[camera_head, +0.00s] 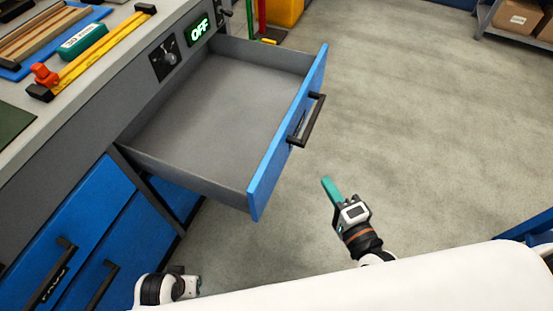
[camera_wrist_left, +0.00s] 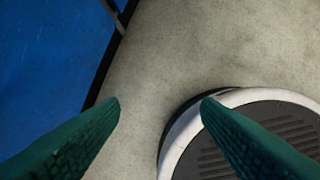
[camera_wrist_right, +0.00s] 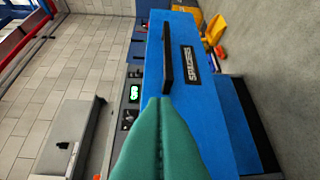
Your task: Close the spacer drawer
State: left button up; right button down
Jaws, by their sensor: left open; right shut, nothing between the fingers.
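The spacer drawer (camera_head: 225,100) stands pulled far out of the workbench in the head view, with a bare grey inside, a blue front and a black handle (camera_head: 307,119). The right wrist view shows its blue front (camera_wrist_right: 190,100) with the handle and a "SPACERS" label. My right gripper (camera_head: 331,188) is shut and empty, its green fingers over the floor in front of the drawer front, apart from it.
The workbench top (camera_head: 75,100) holds wooden strips, a teal item and yellow bars. An "OFF" display (camera_head: 199,29) and a dark switch sit on the bench face. Blue cabinet fronts (camera_head: 70,240) with handles lie below. The floor (camera_head: 430,130) to the right is open.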

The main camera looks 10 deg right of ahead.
notch_tip(320, 180, up, 2)
send_near(286, 130)
jog(key=w+d, duration=0.2)
jog(key=w, duration=0.2)
jog(key=shift+w+a+f+m+t+y+b, duration=0.15)
jog(key=shift+w+a+m+t+b, duration=0.05)
jog(key=shift+a, duration=0.35)
jog(key=shift+w+a+f+m+t+y+b, duration=0.15)
jog(key=shift+w+a+f+m+t+b, duration=0.05)
jog(key=shift+a, duration=0.35)
jog(key=shift+w+a, duration=0.3)
jog(key=shift+a, duration=0.2)
pick_arm(q)
notch_tip(286, 130, up, 3)
jog(key=shift+a+r, duration=0.15)
jog(key=shift+r, duration=0.05)
